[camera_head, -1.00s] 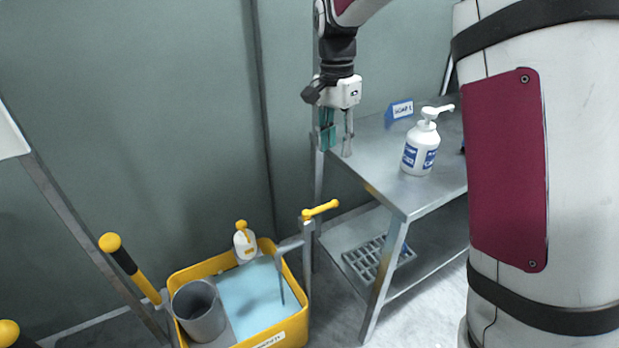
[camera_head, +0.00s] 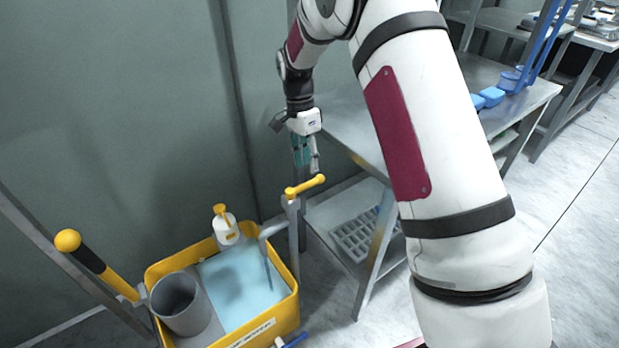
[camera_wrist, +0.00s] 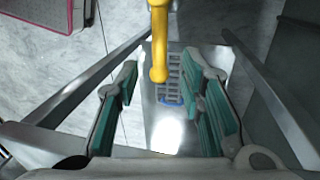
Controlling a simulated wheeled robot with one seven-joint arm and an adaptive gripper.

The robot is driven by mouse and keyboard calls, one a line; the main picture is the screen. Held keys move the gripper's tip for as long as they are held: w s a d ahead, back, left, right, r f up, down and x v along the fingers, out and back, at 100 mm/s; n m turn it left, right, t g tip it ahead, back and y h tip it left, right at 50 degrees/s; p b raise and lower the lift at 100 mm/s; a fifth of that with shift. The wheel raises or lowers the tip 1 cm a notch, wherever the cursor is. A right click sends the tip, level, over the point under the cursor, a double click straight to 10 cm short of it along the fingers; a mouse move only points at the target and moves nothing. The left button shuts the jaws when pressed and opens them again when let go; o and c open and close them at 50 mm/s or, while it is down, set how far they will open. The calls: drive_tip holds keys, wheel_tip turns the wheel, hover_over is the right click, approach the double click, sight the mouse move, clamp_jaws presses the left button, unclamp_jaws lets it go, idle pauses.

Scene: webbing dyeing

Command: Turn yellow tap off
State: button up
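The yellow tap handle (camera_head: 305,186) sits on top of a grey upright pipe beside the yellow tub. A grey curved spout (camera_head: 272,230) reaches from the pipe over the tub, and a thin blue-grey streak runs down from it towards the liquid. My gripper (camera_head: 308,160) points down just above the handle. In the wrist view, my gripper (camera_wrist: 163,80) is open, its teal-padded fingers wide apart. The yellow handle (camera_wrist: 158,45) shows in the gap between them, towards the top, apart from both pads.
The yellow tub (camera_head: 160,272) holds pale blue liquid, a grey cylinder (camera_head: 178,305) and a white bottle with a yellow top (camera_head: 227,232). A metal table (camera_head: 375,145) with a lower shelf stands right of the tap. A yellow-and-black lever (camera_head: 95,262) stands left of the tub.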

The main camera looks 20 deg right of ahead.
sight(305, 186)
drive_tip(key=shift+s+d+f+b, duration=0.1)
drive_tip(key=shift+s+f+b, duration=0.15)
drive_tip(key=shift+f, duration=1)
drive_tip(key=shift+s+d+f+b, duration=0.1)
drive_tip(key=shift+s+f, duration=0.2)
drive_tip(key=shift+f, duration=0.95)
clamp_jaws()
